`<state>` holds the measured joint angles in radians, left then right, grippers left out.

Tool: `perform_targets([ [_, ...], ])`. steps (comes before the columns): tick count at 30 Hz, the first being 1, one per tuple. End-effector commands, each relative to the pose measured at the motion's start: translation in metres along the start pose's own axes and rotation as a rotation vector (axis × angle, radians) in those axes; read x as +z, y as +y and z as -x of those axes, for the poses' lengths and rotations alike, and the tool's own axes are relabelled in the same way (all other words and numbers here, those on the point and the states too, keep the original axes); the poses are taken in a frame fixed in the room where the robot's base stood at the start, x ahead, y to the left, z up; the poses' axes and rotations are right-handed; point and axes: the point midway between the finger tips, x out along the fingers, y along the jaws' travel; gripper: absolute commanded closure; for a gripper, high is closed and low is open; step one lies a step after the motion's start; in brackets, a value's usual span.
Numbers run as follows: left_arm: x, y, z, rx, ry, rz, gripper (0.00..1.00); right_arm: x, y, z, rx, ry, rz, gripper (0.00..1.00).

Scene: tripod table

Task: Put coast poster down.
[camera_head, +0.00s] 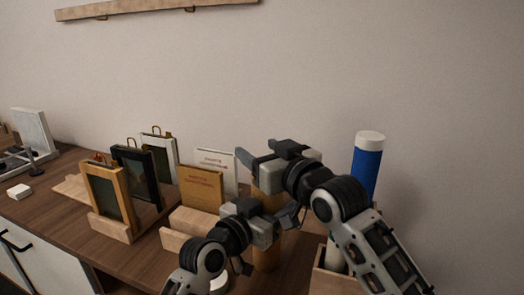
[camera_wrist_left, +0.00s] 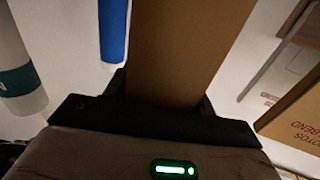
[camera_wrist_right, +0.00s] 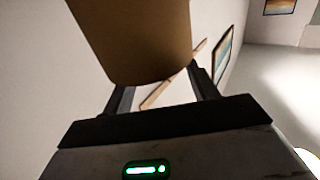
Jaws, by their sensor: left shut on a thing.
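The coast poster appears to be a brown cardboard tube (camera_head: 266,253); no label on it is readable. It stands roughly upright near the table's right part, partly hidden by both grippers. My left gripper (camera_head: 286,217) is shut on it, and the tube (camera_wrist_left: 185,50) fills the space between the fingers in the left wrist view. My right gripper (camera_head: 246,160) is higher up by the tube's upper part. In the right wrist view its fingers are spread apart, with a tube end (camera_wrist_right: 135,45) in front of them. Whether they touch it cannot be seen.
A blue tube (camera_head: 367,165) with a white cap stands in a wooden bin (camera_head: 325,280) at right. A white and teal tube (camera_wrist_left: 18,75) shows in the left wrist view. Framed pictures (camera_head: 108,195) and card mailers (camera_head: 200,190) stand in wooden racks at left. A wall is behind.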

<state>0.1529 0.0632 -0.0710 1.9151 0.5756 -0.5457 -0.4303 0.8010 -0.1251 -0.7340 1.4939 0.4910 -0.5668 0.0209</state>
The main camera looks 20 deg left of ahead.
Motion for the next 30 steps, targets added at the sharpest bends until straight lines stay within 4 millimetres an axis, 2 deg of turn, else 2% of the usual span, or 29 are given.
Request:
perform_targets([
  [17,0.0,0.0,0.0,0.001,-0.001,0.001,0.7,0.0,0.0,0.003,0.0,0.001,0.0,0.41],
  [30,0.0,0.0,0.0,0.0,-0.001,0.001,0.7,0.0,0.0,0.067,0.001,0.001,0.0,0.41],
])
